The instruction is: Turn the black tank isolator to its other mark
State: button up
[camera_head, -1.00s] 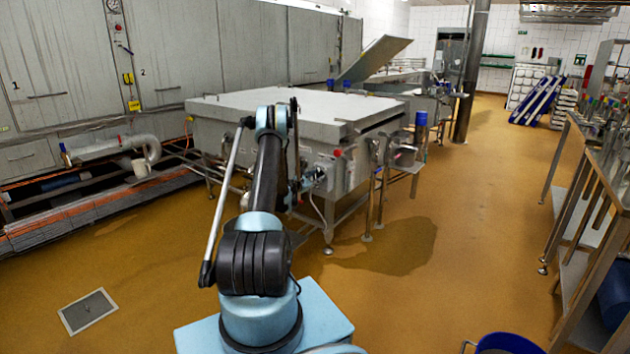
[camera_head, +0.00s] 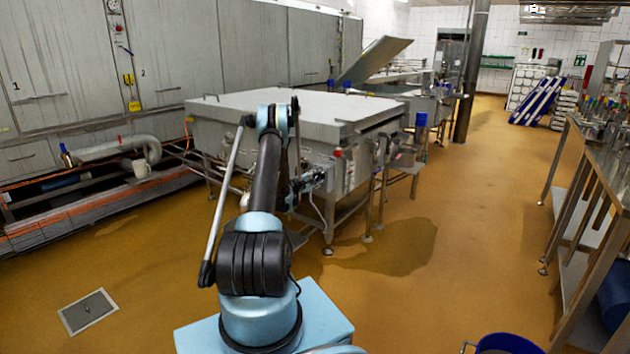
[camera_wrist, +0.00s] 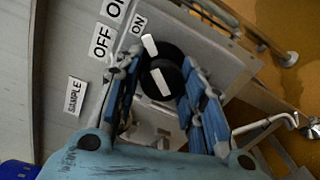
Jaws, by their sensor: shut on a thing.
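The black tank isolator (camera_wrist: 172,72) is a round dark knob on a grey metal panel, between my fingers in the wrist view. A white bar shows on its face, and a second white patch lies at its upper edge, towards the ON label (camera_wrist: 138,23). The OFF label (camera_wrist: 102,42) is farther left. My gripper (camera_wrist: 161,84) is shut on the isolator, one blue-padded finger on either side; the fingers partly hide it. In the head view my gripper (camera_head: 312,180) is at the panel on the tank's near side, and the isolator cannot be made out.
The large grey tank (camera_head: 270,107) stands ahead, with pipes and legs at its right. A SAMPLE label (camera_wrist: 74,96) is left in the wrist view. A metal bench (camera_head: 590,200) stands at right, with a blue bucket (camera_head: 505,343) near it. Floor between is clear.

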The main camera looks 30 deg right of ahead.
jog(key=shift+s+d+f+m, duration=0.15)
jog(key=shift+d+m, duration=0.15)
jog(key=shift+m, duration=0.4)
jog(key=shift+c, duration=0.2)
jog(key=o, duration=1)
jog(key=shift+f, duration=0.15)
jog(key=shift+a, duration=0.15)
jog(key=shift+a, duration=0.2)
jog(key=v, duration=1.1)
jog(key=shift+s+a, duration=0.1)
jog(key=shift+a, duration=0.1)
jog(key=shift+r, duration=0.25)
